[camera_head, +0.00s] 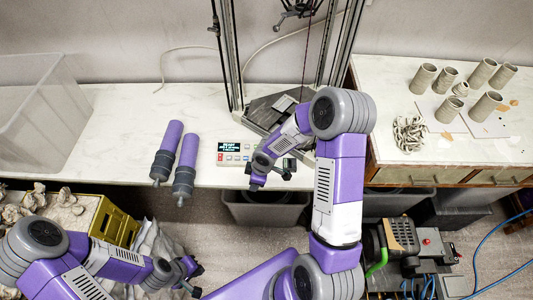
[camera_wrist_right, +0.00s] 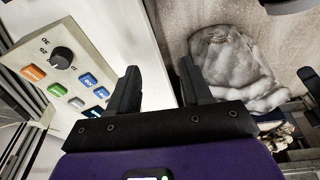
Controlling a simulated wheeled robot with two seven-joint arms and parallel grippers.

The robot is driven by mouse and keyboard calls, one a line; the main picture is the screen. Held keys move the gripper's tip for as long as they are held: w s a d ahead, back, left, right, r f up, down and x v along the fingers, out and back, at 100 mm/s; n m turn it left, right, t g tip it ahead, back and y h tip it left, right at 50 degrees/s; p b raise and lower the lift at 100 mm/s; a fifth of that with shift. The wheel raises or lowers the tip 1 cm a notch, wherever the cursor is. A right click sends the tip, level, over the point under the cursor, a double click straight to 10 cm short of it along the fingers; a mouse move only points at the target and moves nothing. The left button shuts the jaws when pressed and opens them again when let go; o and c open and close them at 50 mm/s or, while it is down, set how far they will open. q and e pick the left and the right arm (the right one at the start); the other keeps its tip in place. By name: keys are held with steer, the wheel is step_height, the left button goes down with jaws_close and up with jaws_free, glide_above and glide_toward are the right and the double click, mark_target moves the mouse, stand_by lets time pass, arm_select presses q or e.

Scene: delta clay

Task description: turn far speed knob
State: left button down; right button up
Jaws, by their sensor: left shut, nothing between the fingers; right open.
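A black round knob (camera_wrist_right: 62,57) with a numbered scale sits on a pale control panel (camera_wrist_right: 105,45) in the right wrist view, left of my right gripper (camera_wrist_right: 158,88). That gripper is open and empty, its fingers apart from the knob. Orange, green and blue buttons (camera_wrist_right: 88,79) lie beside the knob. In the head view the control box (camera_head: 231,158) with its lit display stands near the table's front edge, and my right arm reaches down beside it. The knob is too small to make out there. My left gripper (camera_head: 190,278) is shut and empty, low and away from the box.
Two purple-and-grey cylinders (camera_head: 176,160) lie left of the box. A metal-framed machine (camera_head: 262,110) stands behind it. A clear bin (camera_head: 35,105) is at far left. Clay cups (camera_head: 447,80) stand on the right table. A bag of grey clay (camera_wrist_right: 230,65) shows in the wrist view.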

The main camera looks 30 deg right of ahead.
steer(key=w+d+r+n+t+h, duration=0.1)
steer(key=w+d+r+n+h, duration=0.2)
steer(key=w+d+r, duration=0.4)
steer(key=f, duration=0.2)
steer(key=d+f+b, duration=0.1)
steer(key=f, duration=0.2)
steer(key=f+b, duration=0.1)
steer(key=f, duration=0.2)
steer(key=shift+d, duration=0.4)
jaws_close()
